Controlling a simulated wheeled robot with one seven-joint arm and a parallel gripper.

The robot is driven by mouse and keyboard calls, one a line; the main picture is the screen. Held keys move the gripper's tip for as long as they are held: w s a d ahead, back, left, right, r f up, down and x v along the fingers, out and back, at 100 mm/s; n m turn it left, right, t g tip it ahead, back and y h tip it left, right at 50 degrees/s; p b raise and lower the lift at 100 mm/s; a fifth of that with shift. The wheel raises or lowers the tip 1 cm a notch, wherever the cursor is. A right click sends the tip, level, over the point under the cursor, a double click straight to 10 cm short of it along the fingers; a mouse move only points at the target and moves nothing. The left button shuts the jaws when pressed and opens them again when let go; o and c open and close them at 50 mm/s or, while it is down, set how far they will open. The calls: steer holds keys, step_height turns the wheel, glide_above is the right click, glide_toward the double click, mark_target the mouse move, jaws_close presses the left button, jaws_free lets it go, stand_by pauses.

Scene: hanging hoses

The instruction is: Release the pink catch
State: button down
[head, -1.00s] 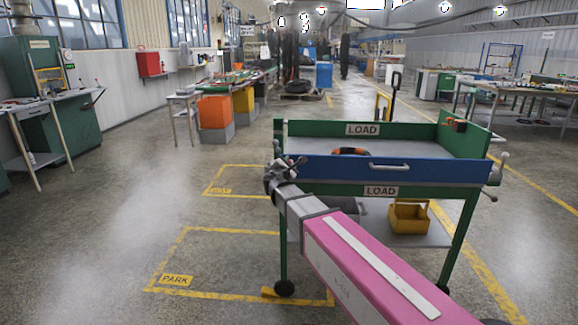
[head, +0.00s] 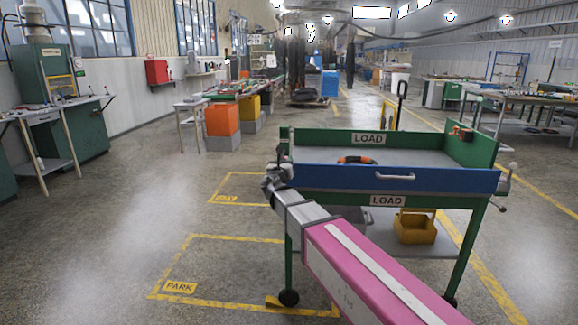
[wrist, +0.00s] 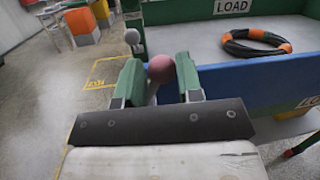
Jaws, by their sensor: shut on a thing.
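The pink catch (wrist: 161,68) shows as a round pink knob at the left end of the cart's blue front panel (wrist: 245,82). My gripper (wrist: 160,78) has its two green fingers closed on either side of the knob. In the head view my gripper (head: 274,182) is at the cart's front left corner, and the knob is hidden there. The blue panel (head: 340,176) stands upright, with a pale handle (head: 394,176) and a LOAD label.
The green cart (head: 474,148) holds a coiled black and orange hose (head: 357,160). A yellow bin (head: 415,227) sits on its lower shelf. Open floor (head: 120,225) with yellow PARK outlines lies left of the cart.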

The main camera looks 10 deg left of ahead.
steer(key=shift+s+a+r+n+t+y, duration=0.1)
steer(key=shift+a+n+y, duration=0.35)
steer(key=shift+n, duration=0.7)
steer(key=shift+s+a+r+n+t+y, duration=0.1)
steer(key=shift+a+n+y, duration=0.2)
steer(key=shift+a+n, duration=0.65)
steer(key=shift+a+n+t+y, duration=0.1)
steer(key=shift+a+n+y, duration=0.25)
steer(key=shift+n, duration=1.05)
steer(key=c, duration=0.8)
jaws_free()
steer(key=shift+s, duration=0.1)
steer(key=v, duration=1)
steer(key=shift+s, duration=0.35)
